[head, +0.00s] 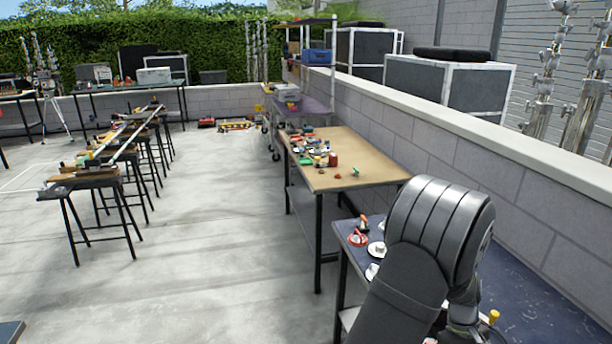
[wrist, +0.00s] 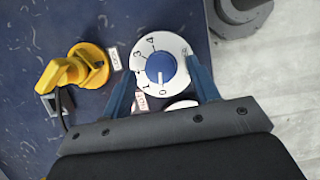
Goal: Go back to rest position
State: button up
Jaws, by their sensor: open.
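My gripper (wrist: 161,67) is open, with its two blue fingers apart in the wrist view. A round white dial (wrist: 176,43) with printed numbers and a blue knob (wrist: 160,69) shows between and just beyond the fingertips. The fingers overlap the dial's edges in the picture. I cannot tell whether they touch it or how high they are above it. Nothing is seen held. In the head view my arm covers the front right, and the gripper's fingers are hidden there.
A yellow rotary handle (wrist: 75,72) stands left of the dial on the dark blue tabletop (wrist: 30,130). In the head view, red and white switches (head: 358,239) sit on this table (head: 540,295). A wooden table (head: 330,178) with small objects stands behind. A block wall runs along the right.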

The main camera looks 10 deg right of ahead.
jog(key=shift+s+f, duration=0.2)
jog(key=shift+f, duration=0.35)
jog(key=v, duration=1.7)
jog(key=x, duration=1.7)
jog(key=shift+s+f, duration=0.1)
jog(key=shift+f, duration=0.05)
jog(key=shift+d+m+y, duration=0.1)
jog(key=shift+m+y, duration=0.2)
jog(key=shift+m, duration=0.5)
jog(key=m+y, duration=0.1)
jog(key=m, duration=0.2)
jog(key=m+t+y, duration=0.1)
jog(key=m, duration=0.3)
jog(key=shift+d+r, duration=0.15)
jog(key=shift+r, duration=0.05)
jog(key=m, duration=0.2)
jog(key=m+t+y, duration=0.1)
jog(key=m, duration=0.1)
jog(key=shift+s+y, duration=0.1)
jog(key=shift+y, duration=0.2)
jog(key=m+t, duration=0.2)
jog(key=m, duration=0.3)
jog(key=shift+s, duration=0.1)
